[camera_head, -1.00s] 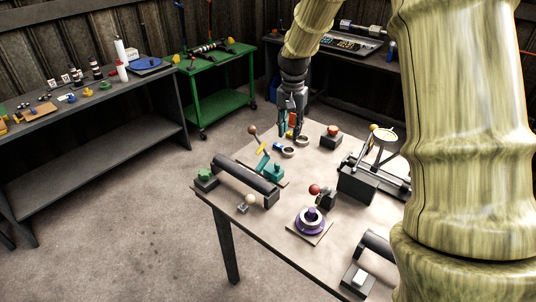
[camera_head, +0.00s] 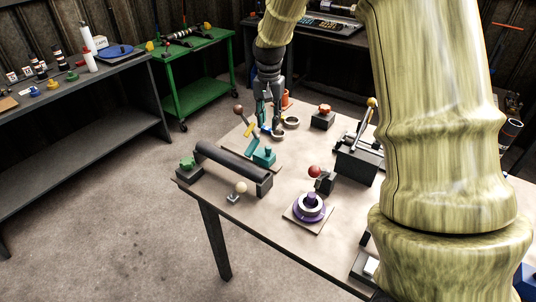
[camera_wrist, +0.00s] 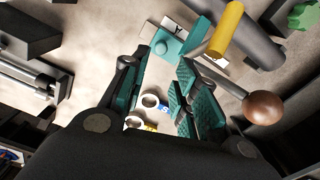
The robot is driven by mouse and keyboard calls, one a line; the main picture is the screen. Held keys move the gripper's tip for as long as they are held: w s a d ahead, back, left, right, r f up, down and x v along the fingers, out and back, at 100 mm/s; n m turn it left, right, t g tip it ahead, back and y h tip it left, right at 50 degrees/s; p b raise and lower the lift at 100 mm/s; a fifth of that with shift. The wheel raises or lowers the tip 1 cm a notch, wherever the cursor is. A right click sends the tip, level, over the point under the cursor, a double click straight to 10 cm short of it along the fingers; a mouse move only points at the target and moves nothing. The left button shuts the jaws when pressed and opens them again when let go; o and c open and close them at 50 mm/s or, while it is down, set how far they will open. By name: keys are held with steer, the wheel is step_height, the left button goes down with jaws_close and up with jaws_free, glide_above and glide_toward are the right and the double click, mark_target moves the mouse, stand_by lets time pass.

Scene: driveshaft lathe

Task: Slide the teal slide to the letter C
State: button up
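The teal slide (camera_head: 264,157) is a block with a small knob, sitting on a pale track on the table. In the wrist view the teal slide (camera_wrist: 171,41) lies beyond my fingertips, with pale label plates near it whose letters I cannot read surely. My gripper (camera_head: 270,126) points down above the table, behind the slide. In the wrist view my gripper (camera_wrist: 160,82) is open, its teal-padded fingers apart and empty.
A dark cylinder (camera_head: 231,166) on a stand lies in front of the slide. Metal rings (camera_head: 291,122) lie beside my gripper. A red-ball lever (camera_head: 315,172), a purple round part (camera_head: 310,207) and an orange-topped box (camera_head: 323,118) stand around. The table's middle is clear.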

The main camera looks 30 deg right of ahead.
mark_target(268, 146)
steer(key=shift+a+f, duration=0.1)
steer(key=shift+f, duration=0.75)
step_height(268, 146, down, 10)
steer(key=shift+f+p, duration=0.25)
steer(key=shift+p, duration=0.7)
jaws_close()
